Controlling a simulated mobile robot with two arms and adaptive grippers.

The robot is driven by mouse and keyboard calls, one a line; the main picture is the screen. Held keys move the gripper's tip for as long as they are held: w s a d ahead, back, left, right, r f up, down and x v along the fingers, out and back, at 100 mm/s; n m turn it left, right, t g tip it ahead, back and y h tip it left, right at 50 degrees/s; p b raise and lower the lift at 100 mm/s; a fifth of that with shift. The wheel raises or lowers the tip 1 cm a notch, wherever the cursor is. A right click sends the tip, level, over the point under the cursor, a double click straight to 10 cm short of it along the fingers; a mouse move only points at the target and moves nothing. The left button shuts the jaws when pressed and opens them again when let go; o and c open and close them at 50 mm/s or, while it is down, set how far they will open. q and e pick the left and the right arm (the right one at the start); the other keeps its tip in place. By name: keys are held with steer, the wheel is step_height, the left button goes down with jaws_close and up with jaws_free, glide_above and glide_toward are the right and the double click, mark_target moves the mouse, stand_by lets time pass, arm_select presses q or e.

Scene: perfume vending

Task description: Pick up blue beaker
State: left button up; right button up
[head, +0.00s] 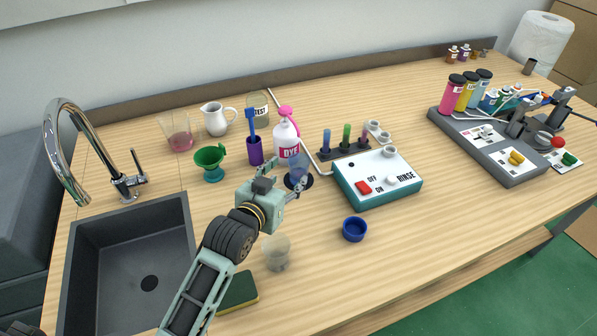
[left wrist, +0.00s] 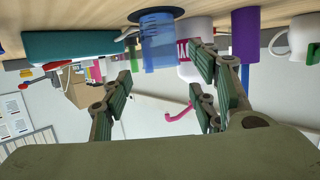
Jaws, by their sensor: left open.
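The blue beaker (head: 298,165) is a translucent blue cup standing on a dark round pad, in front of the white DYE bottle and left of the RINSE box. My left gripper (head: 297,188) is just in front of it and partly hides it in the head view. In the left wrist view, which is upside down, the beaker (left wrist: 158,42) shows between and beyond the spread fingers of my open left gripper (left wrist: 165,88). The fingers look apart from the beaker, and nothing is held. My right gripper is not in view.
Close by stand the DYE bottle (head: 287,140), a purple cup (head: 255,151) with a blue brush, a tube rack (head: 345,150) and the RINSE box (head: 378,178). A blue bowl (head: 354,229) and clear cup (head: 277,254) are nearer. The sink (head: 185,235) is left.

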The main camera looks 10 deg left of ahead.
mark_target(294, 170)
arm_select(q)
steer(key=shift+w+f, duration=0.25)
steer(key=shift+f, duration=0.35)
steer(key=shift+w+a+f+b, duration=0.1)
steer(key=shift+w+b, duration=0.2)
steer(key=shift+w, duration=0.05)
steer(key=shift+x, duration=0.8)
steer(key=shift+w+d+p, duration=0.25)
steer(key=shift+w+p, duration=0.05)
steer(key=shift+w, duration=0.5)
steer(key=x, duration=0.4)
steer(key=shift+w+d+f+p, duration=0.1)
steer(key=shift+d+p, duration=0.1)
steer(key=shift+p, duration=0.1)
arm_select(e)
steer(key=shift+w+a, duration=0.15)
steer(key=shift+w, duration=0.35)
arm_select(q)
steer(key=c, duration=1)
